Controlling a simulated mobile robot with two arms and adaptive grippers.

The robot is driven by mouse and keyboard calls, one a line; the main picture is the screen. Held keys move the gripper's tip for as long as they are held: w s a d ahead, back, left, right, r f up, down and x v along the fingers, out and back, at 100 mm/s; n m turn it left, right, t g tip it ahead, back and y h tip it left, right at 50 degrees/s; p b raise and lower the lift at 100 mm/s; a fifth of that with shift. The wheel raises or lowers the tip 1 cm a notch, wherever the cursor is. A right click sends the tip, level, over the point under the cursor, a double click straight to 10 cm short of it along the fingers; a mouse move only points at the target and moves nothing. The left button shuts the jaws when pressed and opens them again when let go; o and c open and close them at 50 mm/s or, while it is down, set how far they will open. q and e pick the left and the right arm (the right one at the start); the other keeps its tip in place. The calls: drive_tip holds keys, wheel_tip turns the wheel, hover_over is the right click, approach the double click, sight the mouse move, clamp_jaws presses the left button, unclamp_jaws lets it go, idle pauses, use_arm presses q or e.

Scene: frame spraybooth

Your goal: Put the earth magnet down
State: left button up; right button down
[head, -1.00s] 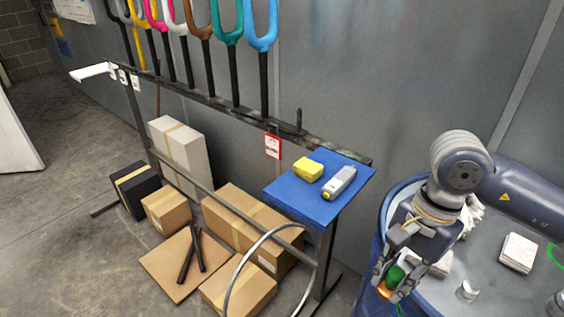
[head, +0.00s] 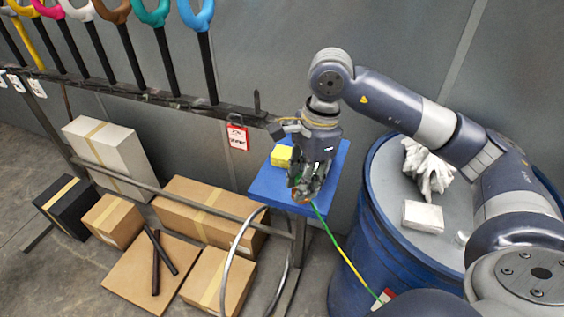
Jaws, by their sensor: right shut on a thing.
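My right gripper (head: 303,186) is shut on the earth magnet (head: 302,197), of which only a small orange-brown part shows between the fingers. A green and yellow cable (head: 340,250) runs from it down to the lower right. The gripper is over the front part of the blue shelf (head: 267,188); I cannot tell whether the magnet touches the shelf. My left gripper is not in view.
A yellow block (head: 281,156) sits on the shelf just left of the gripper. The grey handheld device seen there earlier is hidden behind the gripper. A blue drum (head: 355,262) with white gloves (head: 428,168) and a white block (head: 423,217) on top stands at right.

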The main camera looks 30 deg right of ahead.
drive_tip(key=w, duration=0.2)
drive_tip(key=w+p, duration=0.1)
drive_tip(key=w, duration=0.2)
drive_tip(key=w+a+p, duration=0.1)
drive_tip(key=w, duration=0.1)
drive_tip(key=shift+w+f, duration=0.2)
drive_tip(key=shift+w, duration=0.05)
drive_tip(key=shift+w+f+p, duration=0.1)
drive_tip(key=shift+w+p, duration=0.2)
drive_tip(key=shift+w+f, duration=0.1)
drive_tip(key=shift+f, duration=0.05)
wheel_tip(320, 180, down, 3)
drive_tip(key=shift+r+p, duration=0.1)
drive_tip(key=shift+p, duration=1)
drive_tip(key=shift+f, duration=0.25)
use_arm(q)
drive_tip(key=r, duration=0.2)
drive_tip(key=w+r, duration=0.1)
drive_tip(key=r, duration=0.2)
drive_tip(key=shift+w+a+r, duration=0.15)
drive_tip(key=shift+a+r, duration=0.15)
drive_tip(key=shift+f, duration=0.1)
use_arm(e)
drive_tip(key=shift+f, duration=0.15)
